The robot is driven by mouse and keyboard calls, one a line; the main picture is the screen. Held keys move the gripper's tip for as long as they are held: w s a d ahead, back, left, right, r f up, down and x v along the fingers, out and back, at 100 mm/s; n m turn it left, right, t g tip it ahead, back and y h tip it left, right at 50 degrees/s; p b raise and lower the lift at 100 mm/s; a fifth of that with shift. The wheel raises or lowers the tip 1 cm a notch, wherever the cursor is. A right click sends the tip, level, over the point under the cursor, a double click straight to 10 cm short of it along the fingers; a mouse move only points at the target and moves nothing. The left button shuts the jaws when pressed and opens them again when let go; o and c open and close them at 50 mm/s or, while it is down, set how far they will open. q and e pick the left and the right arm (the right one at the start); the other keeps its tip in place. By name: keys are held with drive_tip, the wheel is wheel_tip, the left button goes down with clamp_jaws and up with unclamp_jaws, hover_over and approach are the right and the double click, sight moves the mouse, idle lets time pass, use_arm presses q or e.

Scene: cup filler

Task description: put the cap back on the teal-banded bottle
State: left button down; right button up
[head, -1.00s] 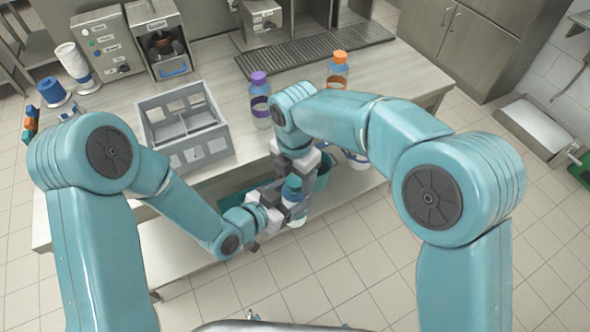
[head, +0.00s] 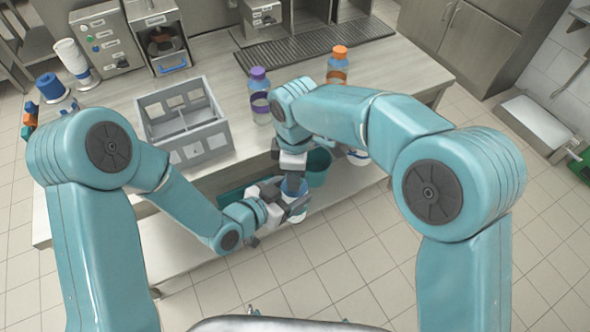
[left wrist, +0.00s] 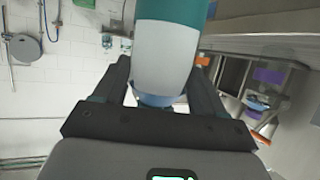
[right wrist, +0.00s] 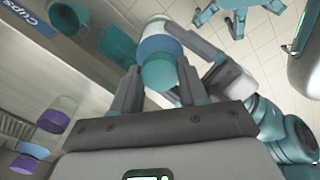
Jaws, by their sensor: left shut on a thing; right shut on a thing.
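My left gripper (head: 284,203) is shut around the bottle (head: 299,214), in front of the counter's edge. In the left wrist view the bottle (left wrist: 165,55) has a white body and a wide teal band, and stands between the two fingers. My right gripper (head: 293,182) is close above it, shut on the teal cap (right wrist: 160,73). In the right wrist view the cap is between the fingertips, lined up with the bottle (right wrist: 157,45) just beyond it. I cannot tell whether cap and bottle touch. In the head view the right gripper hides the cap and the bottle's top.
A grey divided crate (head: 207,153) stands on the counter. A purple-capped bottle (head: 259,88) and an orange-capped bottle (head: 338,68) stand behind my right arm. A teal cup (head: 318,168) is close to the right of the grippers. A dispensing machine (head: 158,35) stands at the back.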

drive_tip(key=m, duration=0.7)
drive_tip(key=shift+m, duration=0.4)
drive_tip(key=o, duration=1.2)
drive_tip(key=shift+c, duration=0.2)
drive_tip(key=shift+r, duration=0.1)
wheel_tip(320, 180, up, 4)
drive_tip(key=shift+r, duration=0.15)
drive_tip(key=shift+c, duration=0.2)
wheel_tip(320, 180, up, 4)
drive_tip(key=shift+f+n, duration=0.2)
drive_tip(key=shift+n, duration=0.2)
drive_tip(key=shift+f, duration=0.15)
